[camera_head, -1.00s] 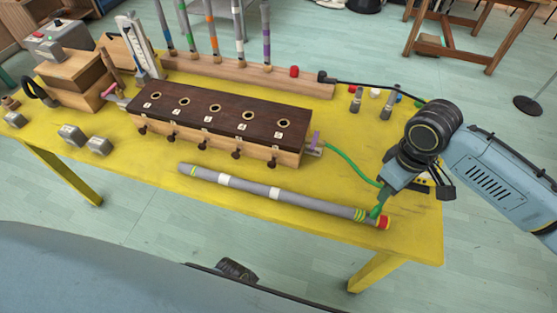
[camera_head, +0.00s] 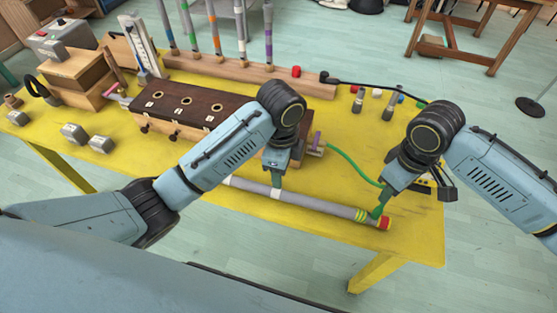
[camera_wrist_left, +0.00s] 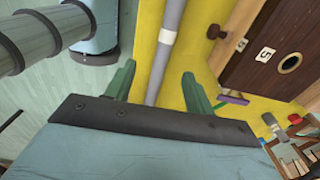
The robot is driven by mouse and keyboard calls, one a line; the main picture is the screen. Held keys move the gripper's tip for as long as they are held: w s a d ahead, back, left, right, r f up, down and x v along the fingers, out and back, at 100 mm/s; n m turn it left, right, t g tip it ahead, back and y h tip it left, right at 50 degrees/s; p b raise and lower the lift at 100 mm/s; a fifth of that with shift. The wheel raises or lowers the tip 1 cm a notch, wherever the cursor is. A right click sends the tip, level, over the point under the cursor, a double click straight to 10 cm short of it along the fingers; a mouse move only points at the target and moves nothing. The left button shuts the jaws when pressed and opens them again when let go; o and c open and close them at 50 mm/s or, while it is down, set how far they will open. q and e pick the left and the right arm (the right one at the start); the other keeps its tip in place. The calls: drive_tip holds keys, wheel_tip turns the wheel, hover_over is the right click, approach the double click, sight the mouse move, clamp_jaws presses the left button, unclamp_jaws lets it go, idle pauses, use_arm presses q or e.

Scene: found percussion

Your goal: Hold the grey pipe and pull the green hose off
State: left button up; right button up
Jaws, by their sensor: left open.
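The grey pipe (camera_head: 325,204) lies on the yellow table, with pale bands, yellow-green rings and a red right end. My left gripper (camera_head: 277,189) is over the pipe's middle. In the left wrist view the open fingers (camera_wrist_left: 158,88) stand on either side of the pipe (camera_wrist_left: 172,20), with gaps. The green hose (camera_head: 350,164) curves from the right end of the wooden box to my right gripper, where its far end is hidden. My right gripper (camera_head: 377,208) points down at the pipe's ringed end; its jaws and any grip are unclear.
The dark-topped wooden box (camera_head: 177,100) stands behind the pipe, partly hidden by my left arm. A wooden rack (camera_head: 215,70) with upright tubes is at the back. Metal weights (camera_head: 101,144) lie at left. The table's front strip (camera_head: 330,235) is clear.

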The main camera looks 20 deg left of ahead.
sight(278, 191)
use_arm(q)
drive_tip(key=f, duration=0.8)
drive_tip(key=a+f, duration=0.1)
drive_tip(key=f, duration=0.3)
drive_tip(key=shift+w+f, duration=0.3)
drive_tip(key=shift+w, duration=0.05)
drive_tip(key=c, duration=1.2)
drive_tip(key=shift+o, duration=0.2)
